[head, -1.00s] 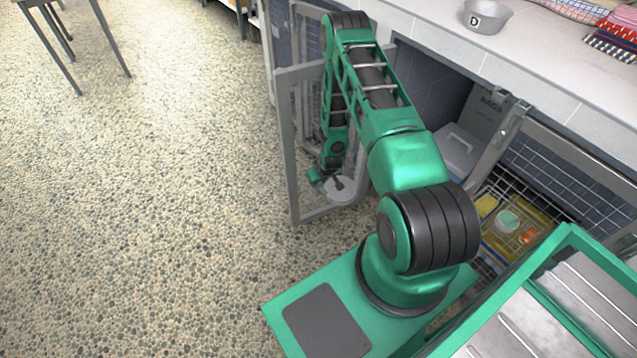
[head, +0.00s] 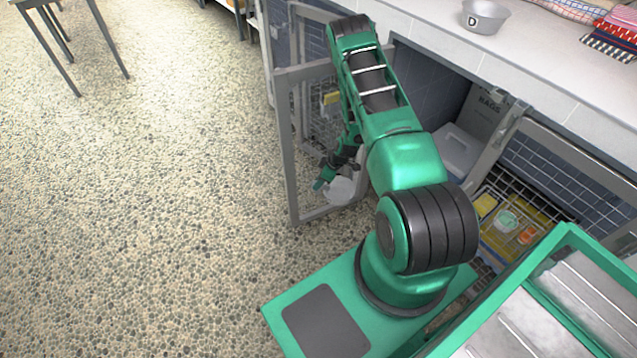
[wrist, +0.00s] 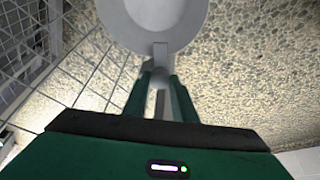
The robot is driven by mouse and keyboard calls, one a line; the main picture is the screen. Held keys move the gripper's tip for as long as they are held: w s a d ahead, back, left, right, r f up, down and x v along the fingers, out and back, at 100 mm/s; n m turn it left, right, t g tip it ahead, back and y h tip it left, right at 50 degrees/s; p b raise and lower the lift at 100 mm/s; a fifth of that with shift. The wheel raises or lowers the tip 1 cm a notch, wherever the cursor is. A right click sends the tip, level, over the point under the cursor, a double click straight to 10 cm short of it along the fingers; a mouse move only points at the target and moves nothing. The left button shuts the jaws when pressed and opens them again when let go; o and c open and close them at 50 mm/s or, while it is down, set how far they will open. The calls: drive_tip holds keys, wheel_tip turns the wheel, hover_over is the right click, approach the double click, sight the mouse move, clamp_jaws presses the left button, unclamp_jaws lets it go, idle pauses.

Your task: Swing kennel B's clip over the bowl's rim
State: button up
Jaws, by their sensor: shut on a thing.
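A pale grey round bowl (wrist: 155,18) fills the top of the wrist view, only partly in frame. In the head view the bowl (head: 341,191) is low at the open wire-mesh kennel door, partly covered by my arm. A narrow grey clip (wrist: 160,57) runs from the bowl's near edge down between my fingers. Its tip overlaps the rim in the picture; I cannot tell whether it is seated over it. My gripper (wrist: 161,84) is shut on the clip. In the head view my gripper (head: 326,178) is small beside the bowl. No kennel letter shows on this door.
The grey door frame (head: 288,150) stands open over the pebbled floor, with mesh (wrist: 30,50) close on the wrist view's left. A bowl marked D (head: 485,16) and folded towels (head: 612,32) sit on the counter (head: 545,75).

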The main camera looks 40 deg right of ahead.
drive_tip(key=shift+d+n, duration=0.15)
drive_tip(key=shift+n, duration=0.15)
idle(0.4)
drive_tip(key=o, duration=1)
drive_tip(key=shift+o, duration=0.2)
drive_tip(key=v, duration=1)
drive_tip(key=shift+r, duration=0.3)
drive_tip(key=shift+d, duration=0.1)
